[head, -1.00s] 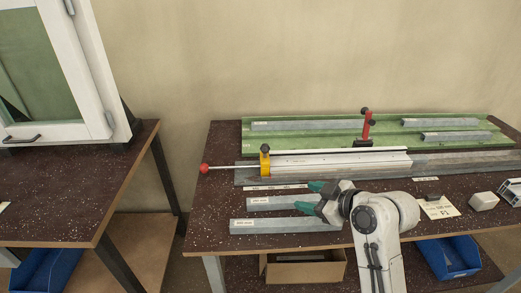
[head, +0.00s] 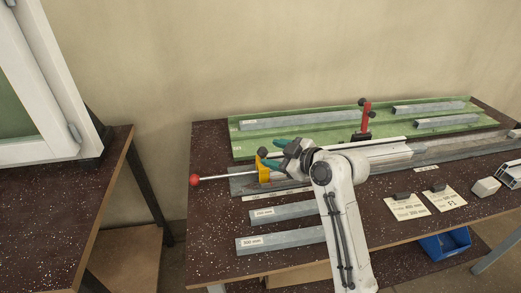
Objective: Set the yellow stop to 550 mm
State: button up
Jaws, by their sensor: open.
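The yellow stop (head: 264,174) stands near the left end of the clamp rail (head: 238,184), with a dark knob on top. A rod with a red ball (head: 195,180) sticks out to its left. My gripper (head: 268,155) is open, its green fingertips close to the stop's knob. I cannot tell whether they touch it or whether the knob lies between them. My wrist and arm hide much of the rail's middle and part of the pale profile (head: 389,152). No scale reading at the stop is legible.
A red clamp (head: 365,122) stands behind the rail. The green tray (head: 240,137) at the back holds several grey profiles. Two labelled profiles (head: 285,241) lie in front, partly behind my arm. Cards (head: 405,209) and small blocks (head: 486,187) lie at right.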

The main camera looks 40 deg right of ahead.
aim_at(265, 152)
jog(key=shift+x, duration=2.75)
grip_shut()
